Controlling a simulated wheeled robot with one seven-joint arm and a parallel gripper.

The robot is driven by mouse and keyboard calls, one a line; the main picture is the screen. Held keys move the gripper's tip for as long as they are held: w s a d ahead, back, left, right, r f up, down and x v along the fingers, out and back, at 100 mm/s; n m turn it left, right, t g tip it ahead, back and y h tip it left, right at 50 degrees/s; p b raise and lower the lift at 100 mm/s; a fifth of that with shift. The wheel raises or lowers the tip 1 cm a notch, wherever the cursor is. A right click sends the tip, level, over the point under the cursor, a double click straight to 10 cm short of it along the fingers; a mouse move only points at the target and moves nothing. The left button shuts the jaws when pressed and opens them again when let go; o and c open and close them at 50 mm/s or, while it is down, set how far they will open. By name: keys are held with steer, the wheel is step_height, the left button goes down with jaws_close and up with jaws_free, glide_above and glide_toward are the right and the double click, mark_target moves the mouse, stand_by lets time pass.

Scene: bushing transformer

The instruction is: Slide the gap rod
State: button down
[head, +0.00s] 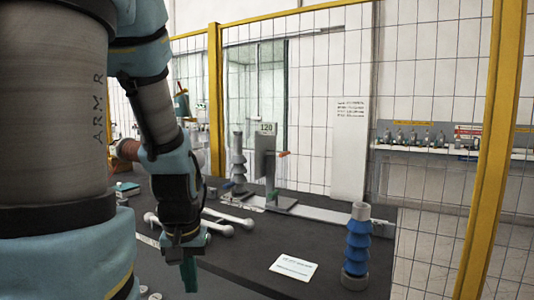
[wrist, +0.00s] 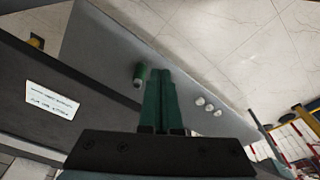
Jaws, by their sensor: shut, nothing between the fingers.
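My gripper (head: 189,278) points down in front of the dark table, its green fingers together with nothing between them. The closed fingers also show in the wrist view (wrist: 161,75). I cannot tell for sure which part is the gap rod. Pale rods with ball ends (head: 230,218) lie on the table behind my gripper. A grey upright stand (head: 265,165) marked 120 is further back, with small red and green tips by it. In the wrist view a short green cylinder (wrist: 139,75) is just left of my fingertips; contact is unclear.
A blue ribbed bushing (head: 357,245) stands at the table's right end, and a grey ribbed one (head: 238,160) at the back. A white card (head: 293,267) lies near the front. Several white knobs (wrist: 208,105) are right of my fingers. A yellow-framed mesh fence (head: 213,100) stands behind.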

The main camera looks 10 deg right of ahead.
mark_target(280, 156)
steer(key=c, duration=1.6)
jaws_free()
